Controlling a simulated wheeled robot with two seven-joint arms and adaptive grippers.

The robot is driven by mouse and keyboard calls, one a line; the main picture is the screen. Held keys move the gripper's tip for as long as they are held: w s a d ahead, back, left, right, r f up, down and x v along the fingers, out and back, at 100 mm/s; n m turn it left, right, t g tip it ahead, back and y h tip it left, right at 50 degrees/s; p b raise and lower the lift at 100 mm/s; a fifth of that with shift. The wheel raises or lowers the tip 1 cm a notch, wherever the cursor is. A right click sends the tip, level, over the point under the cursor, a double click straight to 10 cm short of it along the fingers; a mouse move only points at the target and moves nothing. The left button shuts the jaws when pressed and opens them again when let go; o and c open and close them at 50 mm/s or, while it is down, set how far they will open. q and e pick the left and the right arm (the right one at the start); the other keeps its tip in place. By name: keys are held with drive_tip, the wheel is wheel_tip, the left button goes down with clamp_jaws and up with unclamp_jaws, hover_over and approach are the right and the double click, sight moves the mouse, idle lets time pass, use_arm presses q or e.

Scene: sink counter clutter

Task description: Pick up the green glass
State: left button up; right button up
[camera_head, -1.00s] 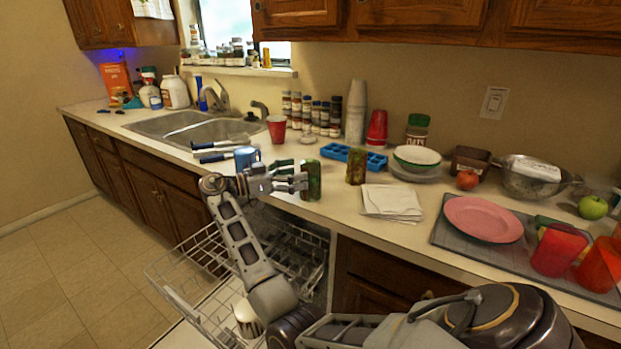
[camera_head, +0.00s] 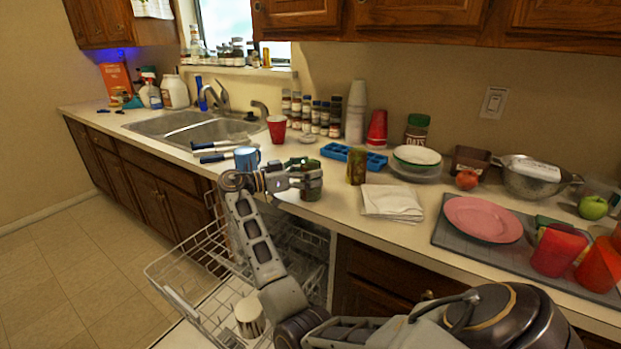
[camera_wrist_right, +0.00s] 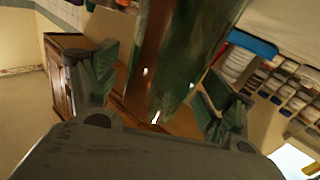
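A dark green glass (camera_head: 312,187) stands on the counter's front edge, above the open dishwasher. My right gripper (camera_head: 303,180) reaches it from the left, with its fingers beside the glass and partly covering it. In the right wrist view the green glass (camera_wrist_right: 180,55) fills the space between the fingers of my right gripper (camera_wrist_right: 158,92). The fingers are spread, and a gap shows on either side of the glass. My left gripper is not in view.
A blue mug (camera_head: 246,159) stands left of the gripper. Behind are a blue ice tray (camera_head: 345,153) and a red cup (camera_head: 277,130). White napkins (camera_head: 391,201) lie to the right. The dishwasher rack (camera_head: 195,268) is pulled out below.

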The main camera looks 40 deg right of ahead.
drive_tip(key=c, duration=1.1)
drive_tip(key=shift+c, duration=0.2)
drive_tip(key=shift+r, duration=0.8)
wheel_tip(320, 180, up, 8)
drive_tip(key=shift+f+p, duration=0.15)
drive_tip(key=shift+p, duration=0.25)
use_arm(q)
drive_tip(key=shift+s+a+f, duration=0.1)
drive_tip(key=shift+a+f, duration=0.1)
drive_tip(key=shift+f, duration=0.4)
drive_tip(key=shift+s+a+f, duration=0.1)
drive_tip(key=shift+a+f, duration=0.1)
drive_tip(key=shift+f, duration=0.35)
use_arm(e)
drive_tip(key=shift+r, duration=0.4)
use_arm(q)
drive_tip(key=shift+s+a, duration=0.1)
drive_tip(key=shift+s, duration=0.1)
use_arm(e)
drive_tip(key=shift+s+d, duration=0.1)
